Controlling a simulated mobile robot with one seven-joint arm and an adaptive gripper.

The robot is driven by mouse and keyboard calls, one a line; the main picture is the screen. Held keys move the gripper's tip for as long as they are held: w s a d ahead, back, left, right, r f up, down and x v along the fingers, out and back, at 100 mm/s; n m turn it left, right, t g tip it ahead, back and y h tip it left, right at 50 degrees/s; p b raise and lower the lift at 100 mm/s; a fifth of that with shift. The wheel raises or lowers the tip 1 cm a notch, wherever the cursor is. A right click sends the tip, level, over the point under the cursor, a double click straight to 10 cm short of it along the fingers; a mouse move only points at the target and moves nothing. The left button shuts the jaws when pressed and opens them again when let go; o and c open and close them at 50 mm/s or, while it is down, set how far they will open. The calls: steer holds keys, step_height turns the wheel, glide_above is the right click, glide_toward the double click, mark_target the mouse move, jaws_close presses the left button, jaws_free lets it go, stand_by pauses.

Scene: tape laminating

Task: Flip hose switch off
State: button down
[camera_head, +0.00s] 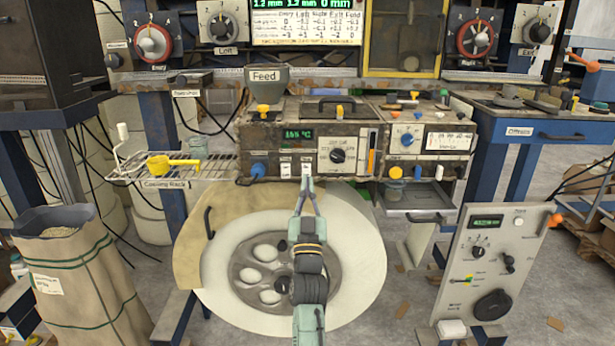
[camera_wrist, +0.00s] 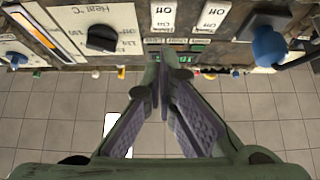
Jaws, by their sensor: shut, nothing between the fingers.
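Two small white switches are side by side on the front of a worn brown control box (camera_head: 370,140). In the head view these are the left switch (camera_head: 286,168) and the right switch (camera_head: 307,167). The wrist view shows them as white plates (camera_wrist: 163,14) and (camera_wrist: 213,16), each marked "Off". The small labels are too blurred to tell which is the hose switch. My gripper (camera_head: 306,183) is shut and empty, its tips just below the right switch in the head view. In the wrist view its fingertips (camera_wrist: 171,62) meet near the panel's lower edge; contact cannot be told.
A blue knob (camera_head: 257,170) sits left of the switches, and a black heat dial (camera_head: 338,156) sits to the right. A wire cooling rack (camera_head: 180,170) with a yellow tool juts out at left. A large white reel (camera_head: 350,250) stands below.

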mark_target(308, 166)
steer(key=shift+w+f, duration=0.2)
steer(key=shift+w, duration=0.75)
steer(key=shift+w+f, duration=0.15)
steer(key=shift+w, duration=0.8)
steer(key=shift+f, duration=0.1)
steer(key=shift+w+f+b, duration=0.15)
steer(key=shift+f+b, duration=0.2)
steer(key=shift+b, duration=0.6)
steer(key=t+b, duration=0.1)
steer(key=b, duration=0.2)
steer(key=shift+w+f, duration=0.25)
steer(key=shift+r+p, duration=0.4)
steer(key=shift+r, duration=0.1)
steer(key=shift+s+f, duration=0.1)
